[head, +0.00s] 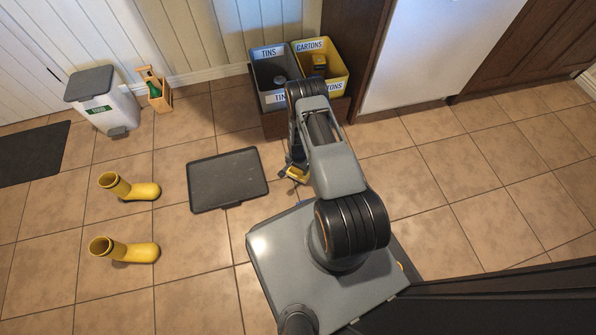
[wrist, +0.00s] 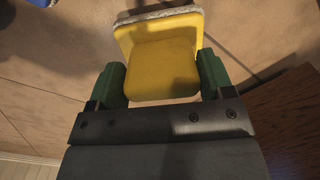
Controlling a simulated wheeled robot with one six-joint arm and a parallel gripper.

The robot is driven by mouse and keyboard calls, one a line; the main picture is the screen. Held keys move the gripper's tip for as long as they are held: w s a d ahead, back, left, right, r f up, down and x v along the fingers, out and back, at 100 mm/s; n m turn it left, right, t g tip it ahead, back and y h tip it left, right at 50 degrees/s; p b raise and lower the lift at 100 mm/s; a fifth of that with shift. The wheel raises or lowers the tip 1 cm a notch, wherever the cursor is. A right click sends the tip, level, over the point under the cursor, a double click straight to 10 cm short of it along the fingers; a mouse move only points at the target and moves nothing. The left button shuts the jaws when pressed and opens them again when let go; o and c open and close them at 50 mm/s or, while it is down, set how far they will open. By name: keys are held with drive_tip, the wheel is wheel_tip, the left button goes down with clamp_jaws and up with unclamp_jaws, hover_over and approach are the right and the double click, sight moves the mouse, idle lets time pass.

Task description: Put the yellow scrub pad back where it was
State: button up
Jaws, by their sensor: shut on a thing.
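The yellow scrub pad (wrist: 162,62) fills the middle of the wrist view, with a pale, rough edge along its far side. My gripper (wrist: 161,84) is shut on it, with one green finger at each side. My arm hides part of this area, and I cannot tell the pad's height above the floor.
A grey TINS bin (head: 265,52) and a yellow CARTONS bin (head: 336,75) stand on a brown wooden base (head: 275,125) close to my gripper. A dark tray (head: 227,180) lies left. Yellow boots (head: 135,190), a white lidded bin (head: 105,108) and a bottle carrier (head: 158,98) are farther left.

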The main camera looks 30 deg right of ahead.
drive_tip(key=shift+f+b, duration=0.35)
drive_tip(key=shift+f, duration=0.95)
drive_tip(key=shift+f, duration=0.2)
drive_tip(key=o, duration=0.8)
drive_tip(key=shift+s+r, duration=0.1)
drive_tip(key=shift+o, duration=0.2)
